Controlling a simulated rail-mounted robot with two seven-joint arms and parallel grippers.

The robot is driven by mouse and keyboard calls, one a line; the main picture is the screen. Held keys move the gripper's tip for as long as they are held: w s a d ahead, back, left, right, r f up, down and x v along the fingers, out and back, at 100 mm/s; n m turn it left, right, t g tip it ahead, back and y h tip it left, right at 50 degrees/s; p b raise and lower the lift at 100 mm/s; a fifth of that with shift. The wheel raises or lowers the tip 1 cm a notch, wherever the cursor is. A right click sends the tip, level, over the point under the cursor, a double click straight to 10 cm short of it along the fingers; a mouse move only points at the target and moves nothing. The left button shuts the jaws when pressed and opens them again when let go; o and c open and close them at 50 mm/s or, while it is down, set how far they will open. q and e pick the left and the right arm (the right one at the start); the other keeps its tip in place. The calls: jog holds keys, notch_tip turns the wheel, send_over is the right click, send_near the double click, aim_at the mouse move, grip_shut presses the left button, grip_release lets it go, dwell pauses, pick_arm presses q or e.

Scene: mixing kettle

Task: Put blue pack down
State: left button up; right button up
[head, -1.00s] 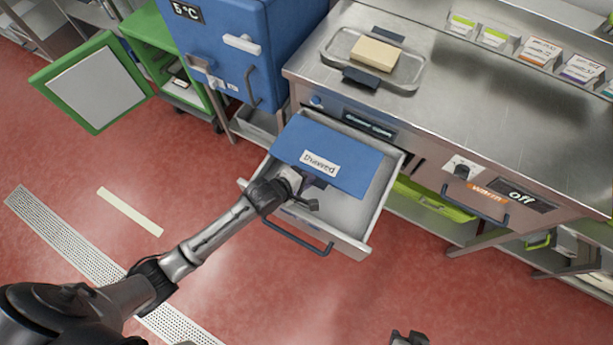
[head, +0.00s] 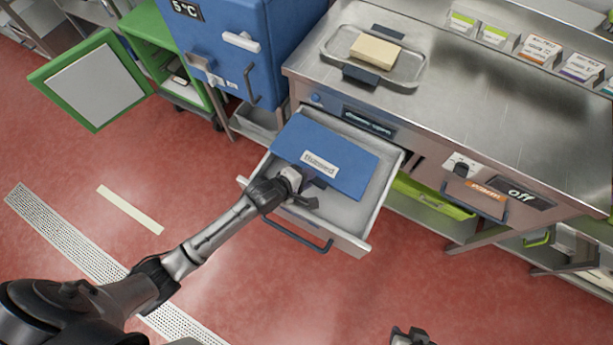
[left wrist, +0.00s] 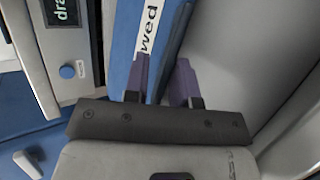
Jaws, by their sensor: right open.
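The blue pack (head: 335,150) has a white label reading "thawed". It is in the pulled-out drawer (head: 376,214), tilted in the head view; whether it touches the drawer floor I cannot tell. My left gripper (head: 308,188) is at the pack's near edge. In the left wrist view the two purple fingers (left wrist: 162,80) lie on either side of the blue pack (left wrist: 174,40), closed on its edge. My right gripper (head: 410,337) is open at the bottom edge of the head view, away from the drawer and mostly cut off.
A metal tray (head: 408,79) with a beige block (head: 375,50) stands on the steel counter (head: 470,110). A blue cabinet (head: 235,50) is left of the drawer, and a green cabinet door (head: 90,85) hangs open. The drawer has free room right of the pack.

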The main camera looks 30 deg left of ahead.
pick_arm(q)
jog(key=shift+o, duration=0.8)
jog(key=shift+r, duration=0.15)
jog(key=shift+r+p+v, duration=0.15)
jog(key=shift+p+v, duration=0.7)
jog(key=shift+v, duration=2.3)
jog(key=shift+r+p+v, duration=0.15)
jog(key=shift+p+v, duration=0.65)
jog(key=shift+v, duration=2.35)
jog(key=shift+s+d+m, duration=0.1)
jog(key=shift+d+m, duration=0.1)
jog(key=shift+m, duration=0.1)
jog(key=s+m+g+y, duration=0.4)
jog(key=s+m+g, duration=0.2)
jog(key=s+m, duration=1.1)
jog(key=shift+a+r+g+y, duration=0.3)
jog(key=shift+r+g, duration=0.05)
jog(key=shift+g, duration=0.05)
